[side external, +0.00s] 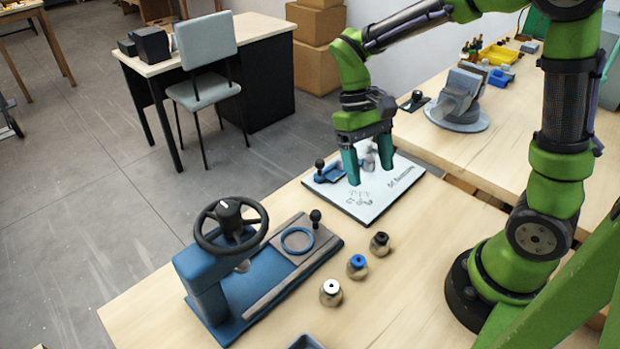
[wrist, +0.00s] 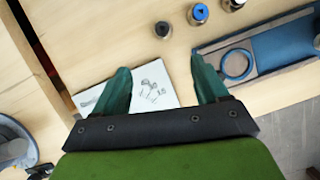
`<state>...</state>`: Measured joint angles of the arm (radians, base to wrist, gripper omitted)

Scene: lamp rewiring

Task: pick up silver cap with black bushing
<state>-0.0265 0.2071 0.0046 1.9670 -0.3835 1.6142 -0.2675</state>
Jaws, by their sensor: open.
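Three silver caps stand in a row on the wooden table. The silver cap with black bushing (side external: 380,243) is the one nearest the white board; in the wrist view it is the leftmost cap (wrist: 163,31). The cap with the blue bushing (side external: 357,266) is in the middle, and the cap with the white bushing (side external: 331,291) is nearest the camera. My gripper (side external: 368,178) is open and empty above the white board. In the wrist view its teal fingers (wrist: 160,92) are spread, with the black-bushing cap beyond them and apart from them.
A blue press with a black handwheel (side external: 231,222) stands left of the caps. The white board (side external: 383,197) carries drawings and a blue fixture (side external: 329,172). A grey vise (side external: 460,97) stands on the back table. The table right of the caps is clear.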

